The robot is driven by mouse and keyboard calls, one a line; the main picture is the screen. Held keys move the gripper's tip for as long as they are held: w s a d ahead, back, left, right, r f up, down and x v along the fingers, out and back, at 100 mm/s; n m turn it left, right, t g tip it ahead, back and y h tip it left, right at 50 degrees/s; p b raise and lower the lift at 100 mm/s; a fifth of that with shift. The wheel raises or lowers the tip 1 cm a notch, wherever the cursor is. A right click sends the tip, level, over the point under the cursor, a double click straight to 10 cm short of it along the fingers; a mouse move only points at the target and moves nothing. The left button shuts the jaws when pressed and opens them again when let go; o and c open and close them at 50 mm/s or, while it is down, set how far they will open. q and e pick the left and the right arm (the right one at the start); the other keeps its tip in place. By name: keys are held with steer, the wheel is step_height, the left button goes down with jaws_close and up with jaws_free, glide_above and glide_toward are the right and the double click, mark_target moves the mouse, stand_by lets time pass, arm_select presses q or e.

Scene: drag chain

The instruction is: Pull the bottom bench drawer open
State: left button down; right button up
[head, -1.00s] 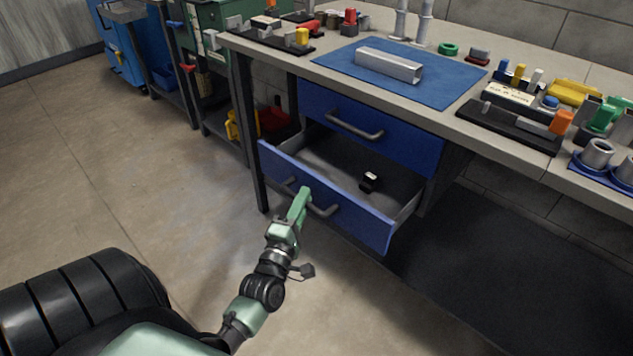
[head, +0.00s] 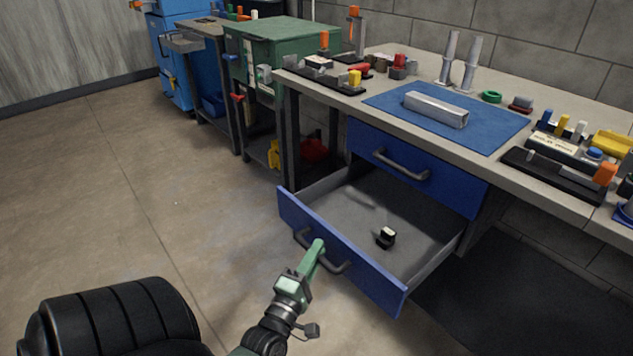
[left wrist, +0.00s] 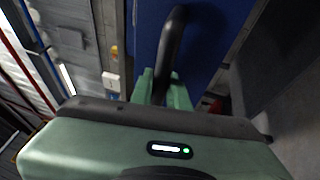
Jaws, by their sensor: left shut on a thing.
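The bottom bench drawer (head: 368,271) has a blue front and stands well out from the bench, so its grey inside shows. Its dark bar handle (head: 338,267) crosses the front. My left gripper (head: 318,245) is shut on that handle near its middle. In the left wrist view the handle (left wrist: 172,45) runs between the green fingers (left wrist: 160,88) against the blue front. A small black and white object (head: 386,238) lies in the drawer. My right gripper is not in view.
The upper blue drawer (head: 445,188) is shut. The bench top (head: 375,92) carries a blue mat (head: 490,132), a metal channel (head: 436,109) and several tools. A green cabinet (head: 285,45) stands at the back left. The floor left of the drawer is clear.

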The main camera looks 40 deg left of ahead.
arm_select(q)
steer(key=c, duration=1.4)
jaws_free()
steer(key=shift+o, duration=0.2)
steer(key=v, duration=0.7)
steer(key=shift+s+d, duration=0.2)
steer(key=shift+s, duration=0.15)
steer(key=shift+f, duration=0.15)
